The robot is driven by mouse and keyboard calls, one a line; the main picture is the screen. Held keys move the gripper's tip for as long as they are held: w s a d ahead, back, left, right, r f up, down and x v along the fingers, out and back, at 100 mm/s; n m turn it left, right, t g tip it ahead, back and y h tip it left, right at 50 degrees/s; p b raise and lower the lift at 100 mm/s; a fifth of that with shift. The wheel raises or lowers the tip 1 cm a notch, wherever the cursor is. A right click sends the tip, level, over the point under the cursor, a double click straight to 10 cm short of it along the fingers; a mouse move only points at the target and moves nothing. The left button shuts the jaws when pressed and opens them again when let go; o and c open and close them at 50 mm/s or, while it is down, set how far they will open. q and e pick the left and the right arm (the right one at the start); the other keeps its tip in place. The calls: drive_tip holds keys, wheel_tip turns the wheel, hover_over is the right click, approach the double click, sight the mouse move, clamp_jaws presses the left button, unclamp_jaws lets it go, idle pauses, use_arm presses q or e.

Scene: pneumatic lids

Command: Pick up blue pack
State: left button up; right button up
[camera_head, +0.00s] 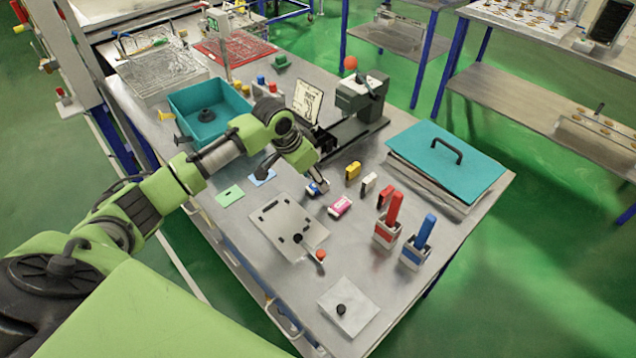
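The blue pack (318,188), a small blue-and-white block, lies on the metal table (370,250) near the middle of the head view. My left gripper (311,177) is right at it, pointing down, and its tip overlaps the pack's upper edge. The fingers are too small and hidden to tell whether they are open or closed around the pack. The pack appears to be on or very near the tabletop. My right gripper is not in view.
A pink pack (340,206), a yellow pack (352,170) and a white pack (368,183) lie close by on the right. Red (388,232) and blue (416,255) upright holders stand farther right. A grey plate (290,226) lies in front; a teal bin (209,108) stands behind left.

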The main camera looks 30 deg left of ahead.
use_arm(q)
drive_tip(key=shift+x, duration=1.4)
drive_tip(key=shift+r, duration=0.1)
drive_tip(key=c, duration=1)
